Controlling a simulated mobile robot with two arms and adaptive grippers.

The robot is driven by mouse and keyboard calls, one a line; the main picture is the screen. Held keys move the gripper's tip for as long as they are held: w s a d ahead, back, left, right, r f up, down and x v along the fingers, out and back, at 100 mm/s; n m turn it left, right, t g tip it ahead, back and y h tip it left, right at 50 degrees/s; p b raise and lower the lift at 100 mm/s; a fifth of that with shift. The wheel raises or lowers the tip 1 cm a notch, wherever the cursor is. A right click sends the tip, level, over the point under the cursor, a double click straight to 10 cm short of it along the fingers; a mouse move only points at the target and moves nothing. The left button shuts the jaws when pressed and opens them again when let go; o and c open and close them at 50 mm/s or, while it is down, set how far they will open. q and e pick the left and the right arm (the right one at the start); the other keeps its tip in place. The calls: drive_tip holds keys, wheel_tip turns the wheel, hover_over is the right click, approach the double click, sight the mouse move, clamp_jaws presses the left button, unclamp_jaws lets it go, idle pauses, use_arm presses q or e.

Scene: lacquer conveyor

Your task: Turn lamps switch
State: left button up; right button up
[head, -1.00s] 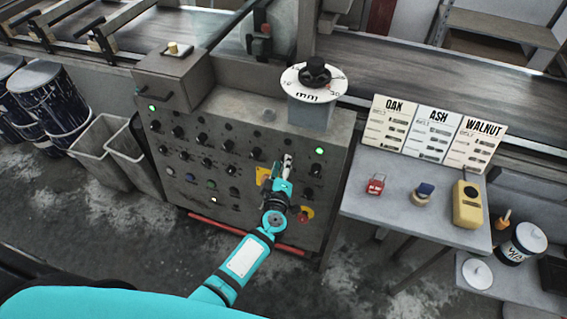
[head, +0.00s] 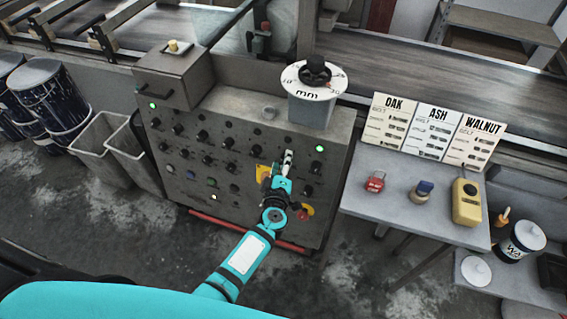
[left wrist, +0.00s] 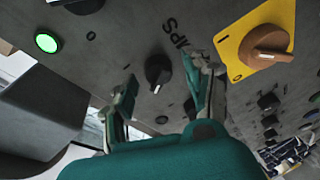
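In the left wrist view, a black rotary knob (left wrist: 158,70) on the grey control panel (left wrist: 135,45) sits between and just ahead of my left gripper's fingertips (left wrist: 167,88). The fingers stand apart on both sides of it, with visible gaps. Upside-down lettering beside the knob is partly hidden by a finger and seems to end in "PS". In the head view my left gripper (head: 287,163) is at the right part of the panel (head: 225,120) and covers what lies behind it. My right gripper is not in view.
A yellow plate with an orange-brown switch (left wrist: 267,47) is close to the right finger. A green light (left wrist: 47,43) glows at left. A side table (head: 395,212) with several small items stands right of the panel.

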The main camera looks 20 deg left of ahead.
use_arm(q)
drive_tip(key=v, duration=1.2)
drive_tip(key=shift+a, duration=0.1)
drive_tip(key=s+d+f+m+g+h, duration=0.15)
drive_tip(key=s+f+m, duration=0.3)
drive_tip(key=f, duration=0.45)
drive_tip(key=s+f+m+g+h, duration=0.2)
drive_tip(key=s+f+m+g, duration=0.15)
drive_tip(key=s+f, duration=0.4)
drive_tip(key=s+d+f+m+g+h, duration=0.15)
drive_tip(key=s+f+m, duration=0.25)
drive_tip(key=f, duration=0.7)
drive_tip(key=s+a+f+m+g+y, duration=0.1)
drive_tip(key=s+a+f+m+g, duration=0.2)
drive_tip(key=s, duration=0.8)
drive_tip(key=s+a+f+m+g+y, duration=0.1)
drive_tip(key=s+a+f+m+g, duration=0.1)
drive_tip(key=s+a+f+g, duration=0.3)
drive_tip(key=s+a+f, duration=0.3)
drive_tip(key=s+f, duration=0.1)
drive_tip(key=s, duration=0.3)
drive_tip(key=shift+a+m, duration=0.3)
drive_tip(key=shift+m, duration=0.1)
drive_tip(key=shift+s, duration=0.1)
